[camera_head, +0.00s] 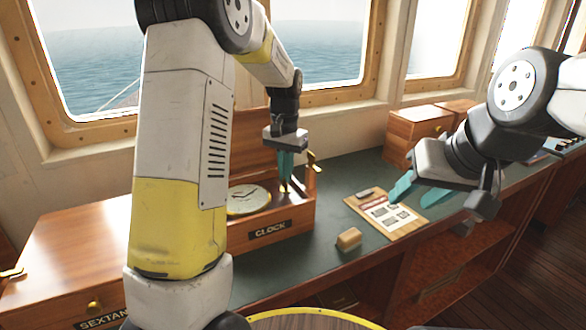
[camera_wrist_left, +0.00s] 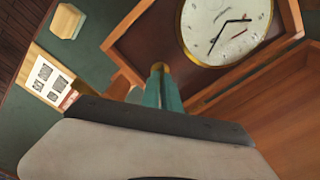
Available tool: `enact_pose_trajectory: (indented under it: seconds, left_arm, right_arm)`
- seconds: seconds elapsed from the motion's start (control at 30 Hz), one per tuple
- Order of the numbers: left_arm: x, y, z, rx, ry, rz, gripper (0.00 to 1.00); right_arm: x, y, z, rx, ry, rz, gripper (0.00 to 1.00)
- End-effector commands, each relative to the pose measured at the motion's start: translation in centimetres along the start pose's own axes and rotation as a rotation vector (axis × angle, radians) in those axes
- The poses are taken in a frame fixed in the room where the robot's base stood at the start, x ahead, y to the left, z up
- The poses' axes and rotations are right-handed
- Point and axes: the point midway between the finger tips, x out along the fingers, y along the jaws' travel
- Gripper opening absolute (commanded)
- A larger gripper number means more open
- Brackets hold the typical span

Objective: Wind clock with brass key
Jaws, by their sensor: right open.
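The clock (camera_head: 248,199) lies face up in an open wooden box (camera_head: 297,217) labelled CLOCK. Its white dial (camera_wrist_left: 228,20) shows at the top of the left wrist view. My left gripper (camera_head: 286,180) points down inside the box, right of the dial. Its teal fingers (camera_wrist_left: 161,80) are close together on a small brass piece, which looks like the brass key (camera_wrist_left: 158,67); most of it is hidden between the fingers. The key looks apart from the dial. My right gripper (camera_head: 418,193) is open and empty above the desk, near the clipboard.
A clipboard (camera_head: 408,222) with a printed sheet and a small wooden block (camera_head: 348,239) lie on the green desk top. A SEXTANT box (camera_head: 75,262) stands at the left. Wooden boxes (camera_head: 418,130) stand at the back right. A brass latch (camera_head: 313,163) sticks up at the clock box's right side.

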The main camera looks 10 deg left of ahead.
Motion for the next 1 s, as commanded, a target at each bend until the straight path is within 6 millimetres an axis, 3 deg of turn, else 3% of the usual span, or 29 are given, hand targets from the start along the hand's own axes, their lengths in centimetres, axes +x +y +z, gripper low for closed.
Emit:
enact_pose_trajectory:
  seconds: [1.0]
  left_arm:
    - [-0.12,0.02,-0.09,-0.964,0.003,0.001,0.0]
  right_arm:
    - [0.0,0.0,0.0,0.0,0.0,0.0,0.44]
